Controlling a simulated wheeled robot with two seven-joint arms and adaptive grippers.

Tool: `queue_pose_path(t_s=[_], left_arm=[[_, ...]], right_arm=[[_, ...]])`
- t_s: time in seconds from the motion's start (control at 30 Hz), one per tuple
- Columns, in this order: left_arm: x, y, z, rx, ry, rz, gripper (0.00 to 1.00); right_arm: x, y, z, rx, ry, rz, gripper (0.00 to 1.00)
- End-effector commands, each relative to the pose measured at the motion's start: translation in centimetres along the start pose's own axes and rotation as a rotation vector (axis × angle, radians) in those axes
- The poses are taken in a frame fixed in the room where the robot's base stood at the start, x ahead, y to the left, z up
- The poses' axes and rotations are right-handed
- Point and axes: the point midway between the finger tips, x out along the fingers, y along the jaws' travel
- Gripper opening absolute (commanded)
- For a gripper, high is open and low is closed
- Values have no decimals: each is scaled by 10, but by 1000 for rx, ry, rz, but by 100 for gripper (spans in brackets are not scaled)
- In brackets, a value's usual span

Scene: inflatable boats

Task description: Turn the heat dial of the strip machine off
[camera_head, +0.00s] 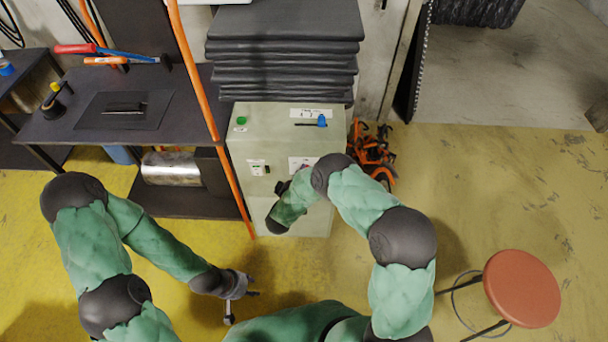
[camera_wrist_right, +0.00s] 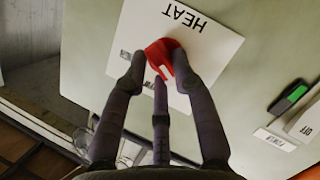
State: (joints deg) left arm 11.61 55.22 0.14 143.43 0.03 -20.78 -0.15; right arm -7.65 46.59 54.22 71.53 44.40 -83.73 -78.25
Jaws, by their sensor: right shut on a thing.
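The strip machine (camera_head: 245,142) is a pale green cabinet in the middle of the head view. Its white HEAT plate (camera_wrist_right: 215,42) fills the upper middle of the right wrist view, upside down. The red heat dial (camera_wrist_right: 163,50) sits on that plate. My right gripper (camera_wrist_right: 158,76) has its dark fingers around the dial, shut on it. The fingers cover part of the dial, so its exact setting is hard to read. In the head view my right arm hides part of the machine's front. My left gripper (camera_head: 243,306) is open and empty, low over the floor.
A green switch with an OFF label (camera_wrist_right: 291,97) is beside the HEAT plate. Dark folded sheets (camera_head: 282,50) are stacked behind the machine. An orange hose (camera_head: 205,105) runs along its left. A dark workbench (camera_head: 180,115) stands left, a red stool (camera_head: 522,288) right.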

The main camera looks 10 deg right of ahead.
Motion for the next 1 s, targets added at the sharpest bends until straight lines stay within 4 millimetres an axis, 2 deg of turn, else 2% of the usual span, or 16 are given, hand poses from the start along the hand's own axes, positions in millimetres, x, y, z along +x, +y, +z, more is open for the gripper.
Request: queue_pose_path(t_s=[0.03,0.3,0.77,0.8,0.87,1.0], left_arm=[[2,-1,0,0,0,0,40],[4,-1,0,0,0,0,40],[4,-1,0,0,0,0,40],[4,-1,0,0,0,0,40],[4,-1,0,0,0,0,40],[4,-1,0,0,0,0,40]], right_arm=[[-5,-10,12,-36,-17,-14,0],[-4,-10,12,-107,-18,16,0],[-4,-9,13,-118,-19,22,0],[-4,-9,13,-118,-19,22,31],[-4,-9,13,-118,-19,22,48],[-3,-8,11,-115,-15,25,48]])
